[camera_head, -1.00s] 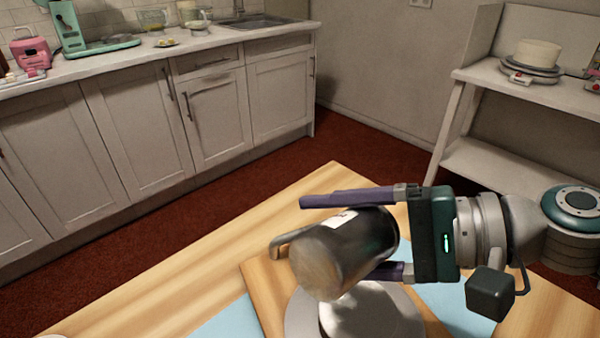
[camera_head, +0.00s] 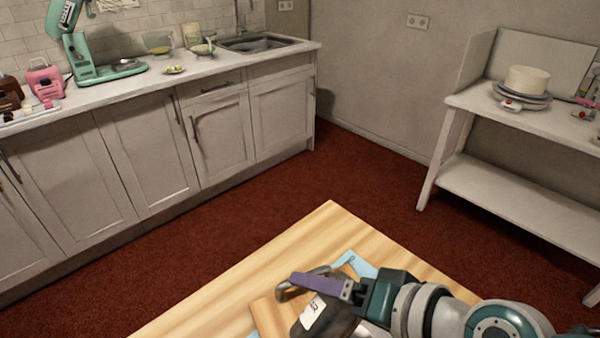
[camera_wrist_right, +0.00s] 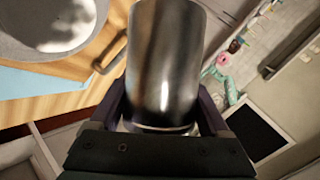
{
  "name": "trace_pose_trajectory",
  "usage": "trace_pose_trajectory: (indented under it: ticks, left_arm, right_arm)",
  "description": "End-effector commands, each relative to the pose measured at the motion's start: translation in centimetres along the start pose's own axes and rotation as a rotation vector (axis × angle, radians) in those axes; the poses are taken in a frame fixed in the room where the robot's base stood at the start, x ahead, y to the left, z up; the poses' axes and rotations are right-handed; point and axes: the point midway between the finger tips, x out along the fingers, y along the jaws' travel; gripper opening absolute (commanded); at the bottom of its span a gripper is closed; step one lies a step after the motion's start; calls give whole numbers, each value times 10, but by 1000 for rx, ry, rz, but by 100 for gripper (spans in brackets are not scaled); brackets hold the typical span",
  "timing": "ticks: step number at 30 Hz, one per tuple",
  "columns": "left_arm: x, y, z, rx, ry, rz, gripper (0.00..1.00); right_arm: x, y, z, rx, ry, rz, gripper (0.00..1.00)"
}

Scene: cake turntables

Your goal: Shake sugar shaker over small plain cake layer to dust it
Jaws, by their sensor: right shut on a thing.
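My right gripper (camera_head: 318,298) is shut on the metal sugar shaker (camera_head: 322,325), above the wooden table. The shaker has a side handle and a white label; its lower part is cut off by the head view's bottom edge. In the right wrist view the shiny shaker (camera_wrist_right: 165,60) stands between the fingers (camera_wrist_right: 163,112). That view also shows a pale, mottled round top (camera_wrist_right: 68,22), apparently the small cake layer, on a grey round plate (camera_wrist_right: 25,45), to the left of the shaker and apart from it in the picture. My left gripper is not in view.
The table (camera_head: 240,280) has a wooden board (camera_head: 268,318) and a light blue mat (camera_head: 357,262). A white shelf (camera_head: 540,115) at the right holds a pale cake (camera_head: 526,80) on a stand. The counter (camera_head: 160,80) at the back left carries a teal mixer (camera_head: 115,68).

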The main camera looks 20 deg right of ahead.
Motion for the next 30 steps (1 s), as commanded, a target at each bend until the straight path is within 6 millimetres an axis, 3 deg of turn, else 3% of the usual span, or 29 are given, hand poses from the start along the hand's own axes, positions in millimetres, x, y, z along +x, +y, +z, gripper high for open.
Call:
trace_pose_trajectory:
  ticks: [1,12,21,30]
  left_arm:
    - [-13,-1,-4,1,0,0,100]
    - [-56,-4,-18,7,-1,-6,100]
    - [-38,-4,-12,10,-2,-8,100]
    - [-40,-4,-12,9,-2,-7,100]
  right_arm:
    - [-4,-8,-3,-28,17,11,6]
    - [-9,-16,-3,-394,224,171,6]
    - [-12,-16,-7,-771,431,326,6]
    - [-14,-18,-10,-789,439,331,6]
